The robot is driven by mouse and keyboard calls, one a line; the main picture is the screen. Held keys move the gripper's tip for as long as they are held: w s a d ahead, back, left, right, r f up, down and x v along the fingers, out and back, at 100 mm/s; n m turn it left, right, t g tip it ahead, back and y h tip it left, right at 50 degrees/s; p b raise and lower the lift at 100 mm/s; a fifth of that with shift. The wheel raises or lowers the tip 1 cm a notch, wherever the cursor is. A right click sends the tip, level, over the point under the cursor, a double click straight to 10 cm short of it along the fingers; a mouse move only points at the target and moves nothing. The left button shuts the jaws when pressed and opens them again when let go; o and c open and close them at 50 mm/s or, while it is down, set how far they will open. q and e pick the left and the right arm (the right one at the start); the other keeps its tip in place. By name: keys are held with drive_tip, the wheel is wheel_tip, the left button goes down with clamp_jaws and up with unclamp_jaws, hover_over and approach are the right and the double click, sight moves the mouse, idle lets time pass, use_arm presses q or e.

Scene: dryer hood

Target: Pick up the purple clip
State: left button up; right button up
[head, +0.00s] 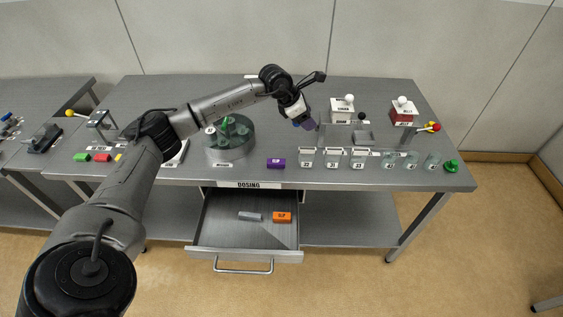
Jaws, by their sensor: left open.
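A small purple block with a white label, which looks like the purple clip (276,163), lies on the grey table near its front edge, above the open drawer. My left gripper (304,121) is over the middle of the table, behind and to the right of the purple block and apart from it. Small blue and purple patches show at its fingertips; I cannot tell whether they are part of the gripper or things behind it. The left gripper is open. My right gripper is not in view.
The open drawer (208,222) holds an orange labelled block (282,217) and a grey block (250,216). A round glass-like container (230,150) stands left of the purple block.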

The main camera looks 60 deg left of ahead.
use_arm(q)
drive_tip(key=s+a+f+m+g+y, duration=0.1)
drive_tip(key=s+a+f+g+y, duration=0.15)
drive_tip(key=s+g, duration=0.45)
drive_tip(key=b, duration=0.2)
hover_over(277, 161)
drive_tip(key=shift+m, duration=0.4)
wheel_tip(277, 161, down, 9)
drive_tip(key=shift+f, duration=0.1)
drive_tip(key=shift+f+b, duration=0.75)
drive_tip(key=shift+f, duration=1.9)
drive_tip(key=shift+w, duration=0.1)
drive_tip(key=shift+c, duration=1.4)
drive_tip(key=shift+r, duration=0.1)
drive_tip(key=c, duration=0.7)
